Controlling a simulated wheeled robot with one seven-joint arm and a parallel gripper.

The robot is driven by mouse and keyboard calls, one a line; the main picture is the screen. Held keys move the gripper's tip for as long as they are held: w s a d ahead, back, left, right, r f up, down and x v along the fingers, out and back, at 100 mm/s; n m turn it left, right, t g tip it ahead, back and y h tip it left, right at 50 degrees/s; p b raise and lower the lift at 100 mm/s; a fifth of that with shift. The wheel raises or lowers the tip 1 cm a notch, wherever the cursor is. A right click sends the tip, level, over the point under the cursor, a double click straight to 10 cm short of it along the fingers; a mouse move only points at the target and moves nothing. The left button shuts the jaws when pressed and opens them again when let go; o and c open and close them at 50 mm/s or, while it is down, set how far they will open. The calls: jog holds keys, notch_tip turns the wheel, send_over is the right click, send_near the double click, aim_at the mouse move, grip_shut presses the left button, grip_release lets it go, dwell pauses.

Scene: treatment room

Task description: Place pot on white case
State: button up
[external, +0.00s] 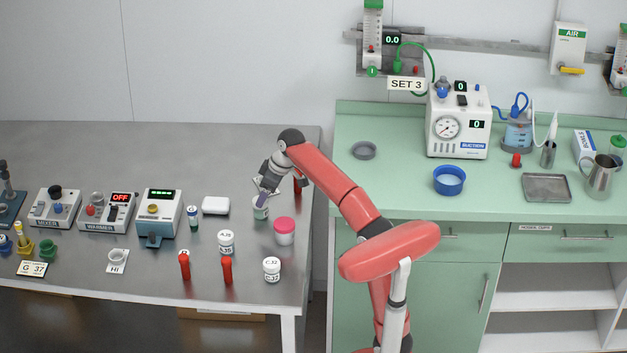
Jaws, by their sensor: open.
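The white case (215,205) is a small, low box with rounded corners on the grey metal table, left of my gripper. My gripper (264,197) points down near the table's right end and is open. A small pale pot with a greenish band (260,210) stands upright directly below my gripper; the fingertips are at its top and partly cover it. I cannot tell if they touch it. White labelled pots stand nearer the front, one stack (226,242) and another (272,269). Nothing sits on the white case.
A small blue-and-white vial (193,216) stands just left of the case. A heater unit (158,213) is further left. The green counter (400,190) adjoins at right.

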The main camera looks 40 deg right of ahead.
jog(key=shift+s+r, duration=0.1)
jog(key=shift+r, duration=0.2)
